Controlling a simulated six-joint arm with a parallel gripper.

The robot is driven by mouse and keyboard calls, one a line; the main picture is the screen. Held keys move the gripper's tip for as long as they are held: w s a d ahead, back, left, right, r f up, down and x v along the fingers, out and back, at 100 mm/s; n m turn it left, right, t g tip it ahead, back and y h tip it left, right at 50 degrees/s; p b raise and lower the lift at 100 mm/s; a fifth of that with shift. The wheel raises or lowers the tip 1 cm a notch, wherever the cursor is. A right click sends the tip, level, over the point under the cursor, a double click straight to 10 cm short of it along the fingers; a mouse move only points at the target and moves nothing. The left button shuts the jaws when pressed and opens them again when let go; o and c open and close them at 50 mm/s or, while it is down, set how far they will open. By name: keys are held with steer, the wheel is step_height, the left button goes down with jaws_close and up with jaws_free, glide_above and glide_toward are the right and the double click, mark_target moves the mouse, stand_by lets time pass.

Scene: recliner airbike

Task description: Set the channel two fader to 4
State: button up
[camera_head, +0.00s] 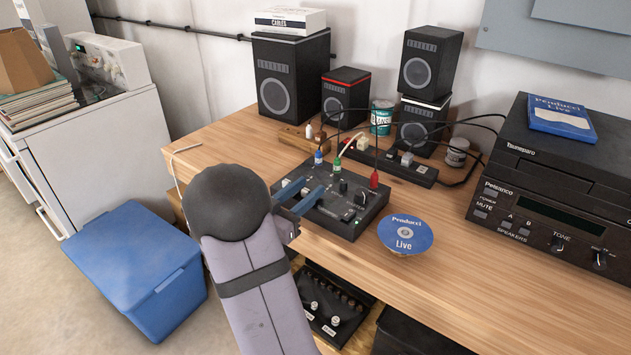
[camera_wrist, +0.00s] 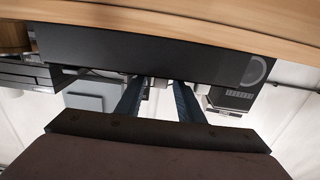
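The dark mixer (camera_head: 345,226) lies on the wooden table with small knobs and fader caps on its top. My gripper (camera_head: 309,194) reaches over its left part from the front left. Its two blue fingers are apart. In the wrist view my gripper (camera_wrist: 158,84) also shows open, with a gap between the fingertips. Small pale caps (camera_wrist: 160,83) show near the fingertips, beyond the mixer's dark side (camera_wrist: 140,55). I cannot tell which cap is the channel two fader, or read its scale. My arm and fingers hide part of the mixer's left side.
A blue disc (camera_head: 405,234) lies right of the mixer. A power strip (camera_head: 395,165) and speakers (camera_head: 289,80) stand behind. A black stereo (camera_head: 540,190) is at the right.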

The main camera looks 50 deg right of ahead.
mark_target(316, 182)
steer(key=shift+d+p, duration=0.3)
steer(key=shift+d, duration=1.75)
jaws_close()
